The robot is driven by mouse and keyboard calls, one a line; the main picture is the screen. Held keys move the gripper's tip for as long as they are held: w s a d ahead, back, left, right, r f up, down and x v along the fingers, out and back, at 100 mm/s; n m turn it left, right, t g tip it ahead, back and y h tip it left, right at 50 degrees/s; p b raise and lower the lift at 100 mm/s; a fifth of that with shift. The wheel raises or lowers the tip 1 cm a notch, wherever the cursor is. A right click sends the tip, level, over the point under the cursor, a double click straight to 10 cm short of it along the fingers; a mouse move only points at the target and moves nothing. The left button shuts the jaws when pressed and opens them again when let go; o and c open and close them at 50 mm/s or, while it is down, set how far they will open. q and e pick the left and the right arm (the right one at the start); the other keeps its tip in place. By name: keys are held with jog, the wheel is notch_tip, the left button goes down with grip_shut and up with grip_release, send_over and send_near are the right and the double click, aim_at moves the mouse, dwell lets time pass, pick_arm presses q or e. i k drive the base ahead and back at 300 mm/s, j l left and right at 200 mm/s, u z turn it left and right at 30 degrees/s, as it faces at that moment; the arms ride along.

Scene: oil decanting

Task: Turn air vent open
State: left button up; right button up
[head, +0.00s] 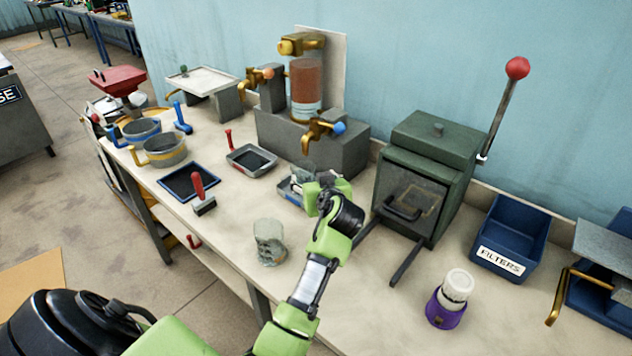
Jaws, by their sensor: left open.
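The oil apparatus stands against the wall: a glass cylinder (306,88) of reddish-brown liquid on a grey block (286,142). A brass valve with a blue knob (339,128) is at its front right. A brass valve with an orange knob (268,73) is at its left, and a brass fitting (300,44) is on top. No label shows which one is the air vent. My left gripper (302,180) is open, in front of and below the blue-knobbed valve and apart from it. Its wrist partly hides the fingers and a small tray (287,192). My right gripper is not in view.
A dark green oven (430,160) with a red-balled lever (517,68) stands to the right. A glass jar (269,240), a purple-based container (449,300) and a red-handled tool (200,192) stand near the front.

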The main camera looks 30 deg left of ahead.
aim_at(284, 47)
jog(key=u, duration=1.25)
